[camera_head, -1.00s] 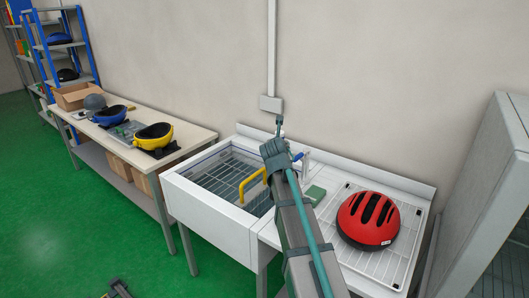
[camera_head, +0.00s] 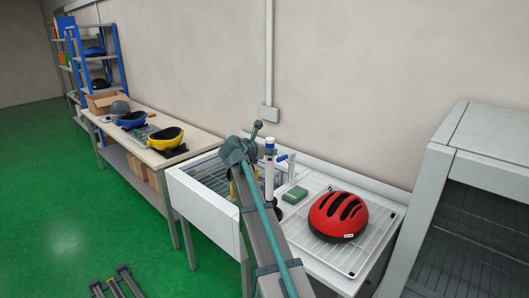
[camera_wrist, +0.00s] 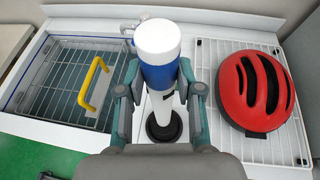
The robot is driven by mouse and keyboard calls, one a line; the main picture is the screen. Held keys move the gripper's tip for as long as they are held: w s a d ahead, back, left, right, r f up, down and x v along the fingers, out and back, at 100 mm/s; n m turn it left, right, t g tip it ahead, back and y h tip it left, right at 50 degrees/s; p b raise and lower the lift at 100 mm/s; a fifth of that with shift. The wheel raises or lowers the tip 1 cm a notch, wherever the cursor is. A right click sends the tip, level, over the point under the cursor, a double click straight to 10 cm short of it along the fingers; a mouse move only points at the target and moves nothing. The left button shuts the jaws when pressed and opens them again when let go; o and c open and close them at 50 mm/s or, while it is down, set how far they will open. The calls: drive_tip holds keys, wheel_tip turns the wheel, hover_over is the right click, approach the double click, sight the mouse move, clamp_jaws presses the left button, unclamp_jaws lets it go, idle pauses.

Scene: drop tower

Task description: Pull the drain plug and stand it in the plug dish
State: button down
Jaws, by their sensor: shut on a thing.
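The drain plug is a tall white tube with a blue band (camera_wrist: 160,75). It shows in the head view (camera_head: 269,175) beside my arm, upright over the strip between sink and rack. My gripper (camera_wrist: 160,92) is shut on it, one finger on each side. A black round piece (camera_wrist: 164,128) surrounds the tube's lower end. I cannot tell whether this is the plug's foot or the plug dish, nor whether the plug touches the surface. The sink (camera_wrist: 30,112) lies to the left, with a grid and a yellow handle (camera_wrist: 94,84).
A red helmet (camera_head: 338,215) lies on a white wire rack (camera_wrist: 214,62) to the right. A green block (camera_head: 295,194) sits behind the plug. A grey cabinet (camera_head: 480,160) is at far right.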

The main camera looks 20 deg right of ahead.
drive_tip(key=shift+f+b, duration=2.35)
drive_tip(key=shift+f, duration=0.4)
drive_tip(key=shift+r+p, duration=0.1)
drive_tip(key=shift+p, duration=0.95)
drive_tip(key=shift+f, duration=0.7)
drive_tip(key=c, duration=1)
unclamp_jaws()
drive_tip(key=shift+c, duration=0.2)
drive_tip(key=shift+s, duration=0.1)
drive_tip(key=p, duration=0.6)
approach(268, 166)
drive_tip(key=shift+s+a+r, duration=0.15)
drive_tip(key=shift+s+a, duration=0.1)
drive_tip(key=shift+a, duration=0.25)
